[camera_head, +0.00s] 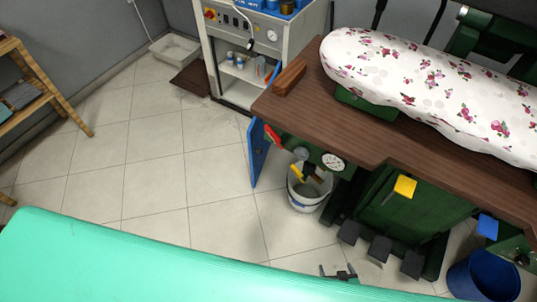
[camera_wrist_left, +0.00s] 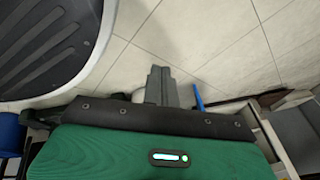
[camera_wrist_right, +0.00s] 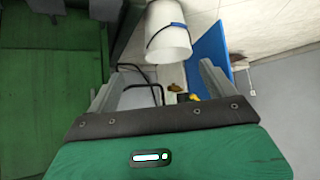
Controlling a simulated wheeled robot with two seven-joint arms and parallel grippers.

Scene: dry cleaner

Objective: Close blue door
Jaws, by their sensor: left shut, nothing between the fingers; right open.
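The blue door (camera_head: 258,152) stands open as an upright panel below the left end of the brown wooden tabletop, seen nearly edge-on. Its upper part and hinge side are hidden by the tabletop. It shows as a blue panel in the right wrist view (camera_wrist_right: 211,50), beyond the right fingertip. A thin blue strip, probably the same door, shows in the left wrist view (camera_wrist_left: 198,98). My right gripper (camera_head: 338,273) is open and empty at the bottom of the head view, apart from the door. My left gripper (camera_wrist_left: 162,75) is shut and empty, low over the floor tiles.
A white bucket (camera_head: 308,190) stands right of the door. A white machine cabinet (camera_head: 222,50) with an open lower compartment is behind. Black pedals (camera_head: 380,249) and a blue bin (camera_head: 483,278) are at right. The tiled floor left of the door is clear.

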